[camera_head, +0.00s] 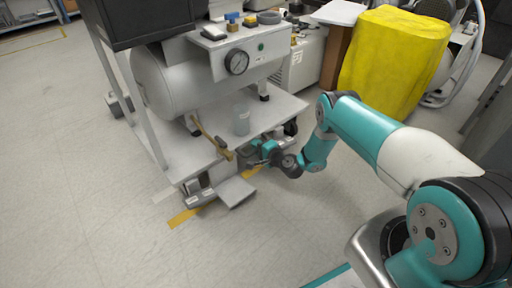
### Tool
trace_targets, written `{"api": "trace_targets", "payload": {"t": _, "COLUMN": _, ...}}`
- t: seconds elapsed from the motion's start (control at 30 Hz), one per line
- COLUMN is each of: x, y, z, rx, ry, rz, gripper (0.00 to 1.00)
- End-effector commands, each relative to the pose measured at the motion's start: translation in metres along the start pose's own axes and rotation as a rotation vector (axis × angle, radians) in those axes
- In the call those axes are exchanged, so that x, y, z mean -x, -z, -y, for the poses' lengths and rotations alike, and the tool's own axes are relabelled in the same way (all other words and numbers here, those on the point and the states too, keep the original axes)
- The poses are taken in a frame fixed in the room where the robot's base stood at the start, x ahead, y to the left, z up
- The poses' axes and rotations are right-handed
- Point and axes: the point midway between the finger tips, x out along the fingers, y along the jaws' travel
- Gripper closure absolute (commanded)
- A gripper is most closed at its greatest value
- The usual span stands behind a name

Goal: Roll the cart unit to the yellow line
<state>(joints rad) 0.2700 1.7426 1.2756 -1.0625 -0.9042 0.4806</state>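The cart unit stands at the upper left of the middle. It has a light shelf (182,158) carrying a grey compressor tank (165,88) with a round gauge (236,62). A dark box sits on top of its frame. A yellow line (184,217) shows on the floor at the cart's front edge, partly hidden under it. My teal and white arm reaches in from the right. My gripper (250,158) is at the front edge of the cart's shelf, near a brown handle-like bar (212,138). Its fingers are small and partly hidden, so contact and opening are unclear.
A yellow-covered object (394,60) stands at the upper right, with hoses beside it. A white machine (303,62) is behind the cart. The floor at the left and front is free.

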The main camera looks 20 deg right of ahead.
Motion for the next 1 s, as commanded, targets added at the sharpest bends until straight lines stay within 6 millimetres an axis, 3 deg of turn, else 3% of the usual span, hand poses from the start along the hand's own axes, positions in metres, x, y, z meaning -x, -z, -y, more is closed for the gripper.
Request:
{"api": "trace_targets", "payload": {"t": 0.03, "x": 0.003, "y": 0.0, "z": -0.004, "rx": -0.005, "ry": -0.009, "rz": -0.003, "gripper": 1.0}}
{"api": "trace_targets", "payload": {"t": 0.07, "x": 0.003, "y": 0.0, "z": -0.004, "rx": -0.005, "ry": -0.009, "rz": -0.003, "gripper": 0.8}}
{"api": "trace_targets", "payload": {"t": 0.17, "x": 0.003, "y": 0.0, "z": -0.004, "rx": -0.004, "ry": -0.008, "rz": -0.003, "gripper": 0.56}}
{"api": "trace_targets", "payload": {"t": 0.57, "x": 0.009, "y": -0.001, "z": -0.001, "rx": -0.003, "ry": -0.008, "rz": -0.001, "gripper": 0.56}}
{"api": "trace_targets", "payload": {"t": 0.67, "x": 0.025, "y": 0.0, "z": 0.002, "rx": -0.007, "ry": -0.009, "rz": -0.003, "gripper": 0.56}}
{"api": "trace_targets", "payload": {"t": 1.0, "x": 0.106, "y": 0.0, "z": 0.006, "rx": -0.008, "ry": -0.008, "rz": -0.005, "gripper": 0.56}}
